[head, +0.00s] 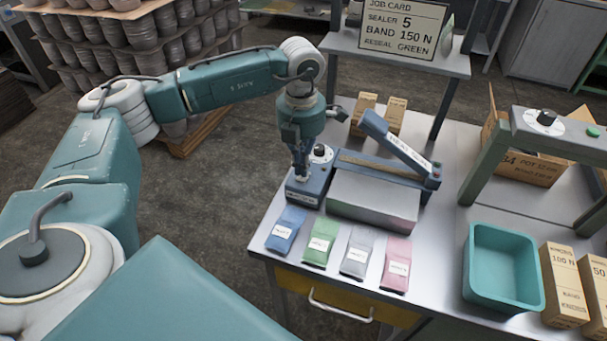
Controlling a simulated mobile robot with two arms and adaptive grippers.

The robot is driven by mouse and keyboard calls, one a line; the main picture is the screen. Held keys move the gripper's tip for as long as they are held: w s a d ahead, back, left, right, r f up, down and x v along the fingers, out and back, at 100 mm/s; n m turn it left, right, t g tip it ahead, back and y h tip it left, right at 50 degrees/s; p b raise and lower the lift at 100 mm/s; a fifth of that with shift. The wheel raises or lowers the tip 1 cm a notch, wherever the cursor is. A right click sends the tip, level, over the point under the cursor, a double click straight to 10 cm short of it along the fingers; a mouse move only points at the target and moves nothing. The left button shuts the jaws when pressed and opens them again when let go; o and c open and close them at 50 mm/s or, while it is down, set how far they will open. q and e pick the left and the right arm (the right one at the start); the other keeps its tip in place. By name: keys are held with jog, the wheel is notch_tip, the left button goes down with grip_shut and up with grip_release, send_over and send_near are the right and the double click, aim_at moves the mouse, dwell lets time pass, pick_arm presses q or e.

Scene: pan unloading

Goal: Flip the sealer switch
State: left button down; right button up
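The sealer (352,165) is a blue machine on the steel table, with its long lidded arm (395,143) raised at an angle. Its control box (308,193) is at the left end and carries a white label on the front. A dark dial (319,151) on a white disc sits behind it. My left gripper (301,174) points down at the top of the control box, very close to it or touching; I cannot tell which. Its fingers look close together, but their gap is not clear. The switch is not discernible and may be hidden by the gripper. My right gripper is out of view.
Blue, green, grey and pink packets (321,243) lie along the table's front. A teal bin (502,268) and cartons (563,284) stand at the right. A shelf with a job card (404,27) reading "SEALER 5" and "BAND 150 N" rises behind the sealer.

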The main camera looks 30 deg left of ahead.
aim_at(302, 179)
pick_arm(q)
jog(key=shift+s+f+b, duration=0.1)
jog(key=shift+f+b, duration=0.8)
jog(key=shift+f, duration=0.3)
dwell(0.4)
jog(key=shift+r+p, duration=0.65)
jog(key=shift+r, duration=0.25)
jog(key=shift+r+p, duration=1.5)
jog(key=shift+r, duration=1.15)
